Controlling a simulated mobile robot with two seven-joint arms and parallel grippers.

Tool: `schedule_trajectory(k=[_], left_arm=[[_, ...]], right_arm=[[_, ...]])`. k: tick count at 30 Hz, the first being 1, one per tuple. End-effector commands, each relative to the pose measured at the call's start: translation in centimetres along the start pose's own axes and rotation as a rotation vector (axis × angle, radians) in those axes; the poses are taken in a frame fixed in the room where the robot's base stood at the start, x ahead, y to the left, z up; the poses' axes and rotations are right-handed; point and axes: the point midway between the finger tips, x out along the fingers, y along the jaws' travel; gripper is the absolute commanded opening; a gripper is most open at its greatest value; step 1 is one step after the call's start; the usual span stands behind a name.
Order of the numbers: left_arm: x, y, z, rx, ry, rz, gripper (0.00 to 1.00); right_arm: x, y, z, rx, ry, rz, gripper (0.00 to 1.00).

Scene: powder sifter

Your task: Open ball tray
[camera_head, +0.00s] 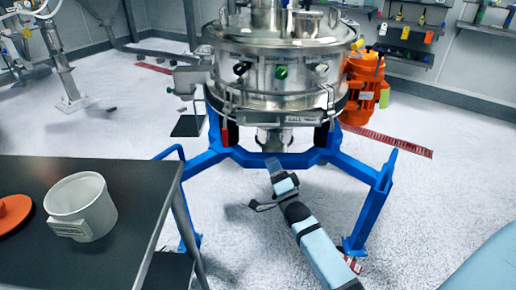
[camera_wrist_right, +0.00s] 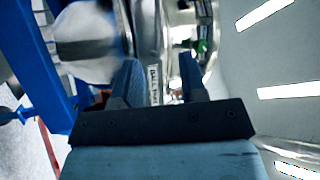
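The steel powder sifter (camera_head: 280,75) stands on a blue frame. A band low on its body carries a small label (camera_head: 300,118) that seems to read "BALL"; I take this to be the ball tray, and it looks closed. The label also shows in the right wrist view (camera_wrist_right: 154,84), between my fingers. My right gripper (camera_head: 273,164) is below the label, in front of the sifter's bottom outlet. In the wrist view its two fingers (camera_wrist_right: 160,78) are apart with nothing clearly held; contact with the tray cannot be told. My left gripper is not in view.
The blue frame (camera_head: 290,159) has legs on both sides of my right arm. A dark table (camera_head: 130,190) at left holds a grey cup (camera_head: 82,208) and an orange lid (camera_head: 10,213). An orange motor (camera_head: 366,88) stands behind right. Floor is open in front.

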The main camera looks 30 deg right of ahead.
Motion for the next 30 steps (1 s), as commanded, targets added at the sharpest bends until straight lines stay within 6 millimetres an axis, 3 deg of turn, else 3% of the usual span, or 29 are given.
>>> schedule_trajectory(k=[1, 11, 24, 30], left_arm=[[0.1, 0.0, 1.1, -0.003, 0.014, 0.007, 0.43], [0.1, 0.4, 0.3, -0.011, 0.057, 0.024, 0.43], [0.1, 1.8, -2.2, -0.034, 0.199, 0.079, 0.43], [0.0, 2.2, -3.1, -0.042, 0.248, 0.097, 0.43]], right_arm=[[-0.1, 1.3, 0.0, 0.031, 0.019, -0.022, 0.39], [2.2, 1.2, -1.0, 0.098, 0.05, -0.069, 0.39], [11.0, 0.8, -1.4, 0.096, 0.048, -0.067, 0.39], [13.6, 0.6, -1.5, 0.096, 0.048, -0.065, 0.39]])
